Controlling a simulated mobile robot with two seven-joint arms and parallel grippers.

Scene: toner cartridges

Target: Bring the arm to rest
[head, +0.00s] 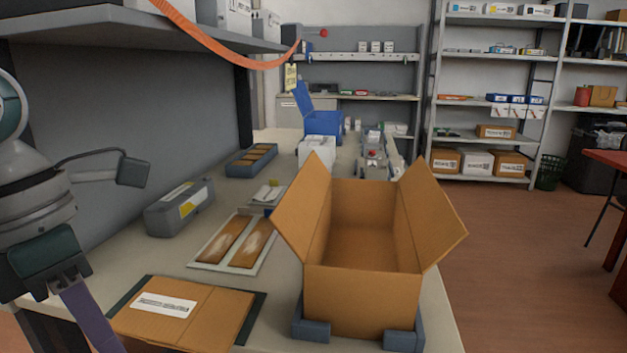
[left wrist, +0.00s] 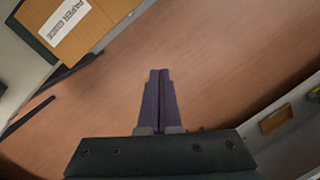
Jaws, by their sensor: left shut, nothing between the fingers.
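My left arm comes in at the left edge of the head view, and its gripper (head: 88,318) hangs low beside the near left part of the bench. In the left wrist view the gripper's two purple fingers (left wrist: 158,100) lie together, shut with nothing between them, above the brown floor. An open cardboard box (head: 362,300) stands on the bench, its inside empty as far as I can see, held at its base by grey-blue corner blocks. A grey toner cartridge (head: 180,207) with a yellow label lies on the bench to the left. My right gripper is out of view.
A flat cardboard piece (head: 190,325) with a label lies on a dark mat near the gripper; it also shows in the left wrist view (left wrist: 95,22). A white tray (head: 197,262) with two brown pads lies behind it. A grey shelf (head: 120,22) overhangs the bench.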

